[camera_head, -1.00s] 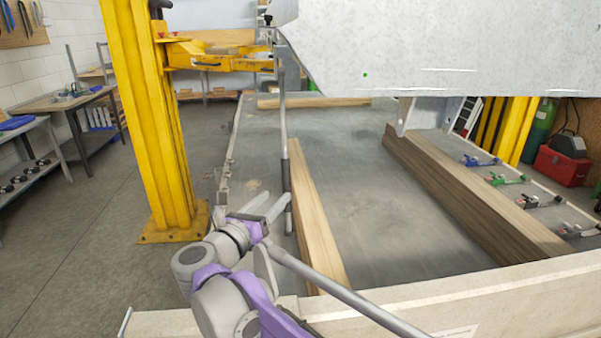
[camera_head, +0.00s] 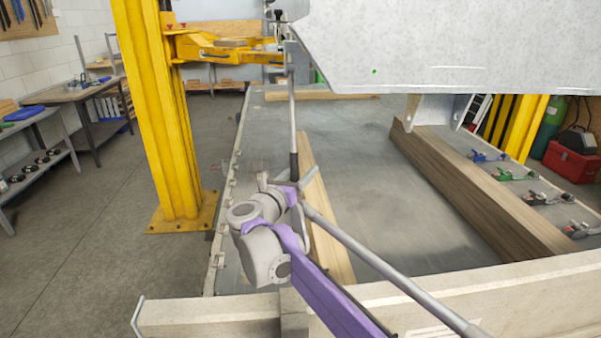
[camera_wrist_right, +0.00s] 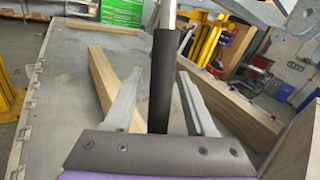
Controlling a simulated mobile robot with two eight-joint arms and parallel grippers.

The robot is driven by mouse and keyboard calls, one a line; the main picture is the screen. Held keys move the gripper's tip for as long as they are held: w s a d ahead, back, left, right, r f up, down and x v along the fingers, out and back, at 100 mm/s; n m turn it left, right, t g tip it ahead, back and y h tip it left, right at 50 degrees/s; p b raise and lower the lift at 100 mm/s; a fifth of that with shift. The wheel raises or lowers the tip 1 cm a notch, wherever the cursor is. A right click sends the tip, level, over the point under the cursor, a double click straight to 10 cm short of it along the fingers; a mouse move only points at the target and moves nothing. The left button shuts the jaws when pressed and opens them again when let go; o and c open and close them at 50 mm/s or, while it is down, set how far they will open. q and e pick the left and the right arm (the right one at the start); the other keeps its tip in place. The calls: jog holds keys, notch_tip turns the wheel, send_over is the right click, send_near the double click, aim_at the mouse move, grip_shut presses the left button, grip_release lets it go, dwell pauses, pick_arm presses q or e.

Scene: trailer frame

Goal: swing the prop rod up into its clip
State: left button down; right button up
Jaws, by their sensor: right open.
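The prop rod (camera_head: 292,110) is a thin grey rod that hangs steeply from the upper bracket beside the raised pale panel (camera_head: 400,45). Its dark lower sleeve (camera_head: 294,165) shows above my right gripper. My right gripper (camera_head: 289,182) is open around the rod's lower part. In the right wrist view the black sleeve (camera_wrist_right: 164,85) stands between the two spread fingers (camera_wrist_right: 160,78), with visible gaps on the sides. Whether a finger touches it I cannot tell. I cannot pick out the clip for certain. My left gripper is out of view.
A yellow post (camera_head: 160,110) stands left of the grey trailer deck (camera_head: 345,130). Wooden beams (camera_head: 480,195) lie on the deck, with one (camera_head: 325,215) beside my right gripper. A pale front rail (camera_head: 210,318) crosses the bottom. Small coloured clamps (camera_head: 515,174) line the right side.

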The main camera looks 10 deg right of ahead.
jog(key=shift+c, duration=0.3)
grip_shut()
dwell(1.1)
